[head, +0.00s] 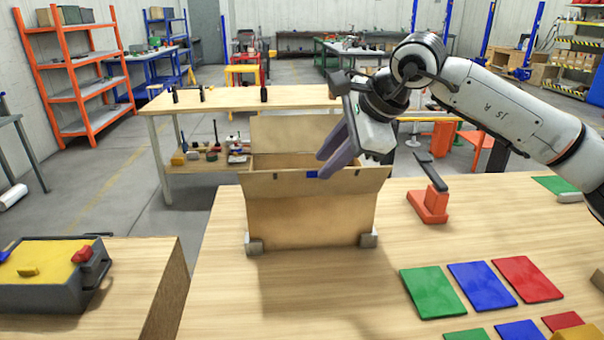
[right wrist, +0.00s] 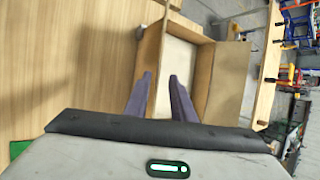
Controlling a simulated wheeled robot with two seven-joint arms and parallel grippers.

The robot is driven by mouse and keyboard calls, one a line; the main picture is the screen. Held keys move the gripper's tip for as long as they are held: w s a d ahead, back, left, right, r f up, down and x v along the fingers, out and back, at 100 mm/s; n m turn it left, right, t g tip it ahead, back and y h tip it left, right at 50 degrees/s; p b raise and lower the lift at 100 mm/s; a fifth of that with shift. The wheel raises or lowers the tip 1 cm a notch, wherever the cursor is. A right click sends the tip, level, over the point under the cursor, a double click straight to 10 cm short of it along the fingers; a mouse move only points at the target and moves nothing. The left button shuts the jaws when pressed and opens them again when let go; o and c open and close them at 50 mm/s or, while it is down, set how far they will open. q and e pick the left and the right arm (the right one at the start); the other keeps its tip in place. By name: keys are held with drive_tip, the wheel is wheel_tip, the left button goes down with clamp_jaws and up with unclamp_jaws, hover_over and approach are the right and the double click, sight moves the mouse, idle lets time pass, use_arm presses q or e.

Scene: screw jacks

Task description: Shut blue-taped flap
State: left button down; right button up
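An open cardboard box (head: 310,222) stands on the wooden table, held at its front corners by small grey blocks. Its near flap (head: 275,184) sticks outward from the front top edge and carries a piece of blue tape (head: 312,174). The far flap (head: 290,133) stands up at the back. My right gripper (head: 328,158) is above the right part of the opening, close to the blue tape; contact cannot be told. In the right wrist view its two purple fingers (right wrist: 160,98) are apart with nothing between them, over the box (right wrist: 182,75). My left gripper is out of view.
An orange stand with a dark lever (head: 430,200) is right of the box. Green (head: 432,291), blue (head: 483,286) and red (head: 527,279) plates lie front right. A grey bin (head: 45,275) sits on a separate table at left. Table left of the box is clear.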

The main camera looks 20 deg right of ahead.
sight(308, 180)
drive_tip(key=p+x, duration=0.1)
drive_tip(key=x, duration=0.6)
drive_tip(key=shift+s+a+f, duration=0.15)
drive_tip(key=shift+w+a+f, duration=0.15)
drive_tip(key=shift+w+f, duration=0.2)
drive_tip(key=shift+f, duration=0.15)
drive_tip(key=shift+w, duration=0.1)
clamp_jaws()
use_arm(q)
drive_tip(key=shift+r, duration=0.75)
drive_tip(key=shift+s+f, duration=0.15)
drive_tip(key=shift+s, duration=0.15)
